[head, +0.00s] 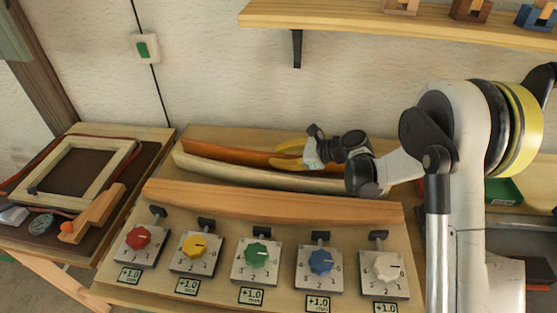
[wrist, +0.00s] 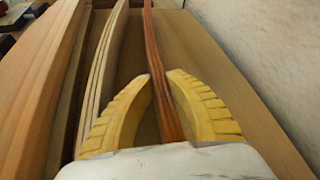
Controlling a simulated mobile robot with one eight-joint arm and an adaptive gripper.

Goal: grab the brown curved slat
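The brown curved slat (head: 228,152) is a thin reddish-brown strip standing on edge at the back of the wooden board, behind a pale curved slat (head: 245,177). In the wrist view the brown slat (wrist: 153,40) runs from the far edge down between my gripper's two yellow fingers. My gripper (head: 279,156) is at the right part of the slat in the head view. In the wrist view my gripper (wrist: 160,80) is open, with one finger on each side of the slat. The fingertips look close to its faces; contact cannot be made out. The slat's right part is hidden by my gripper and wrist.
The pale slat also shows left of my left finger (wrist: 100,75). A thick wooden bar (head: 270,203) and several coloured knobs, such as the green one (head: 257,254), lie in front. The wall is close behind; a shelf (head: 380,22) hangs above. A wooden frame (head: 75,165) lies left.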

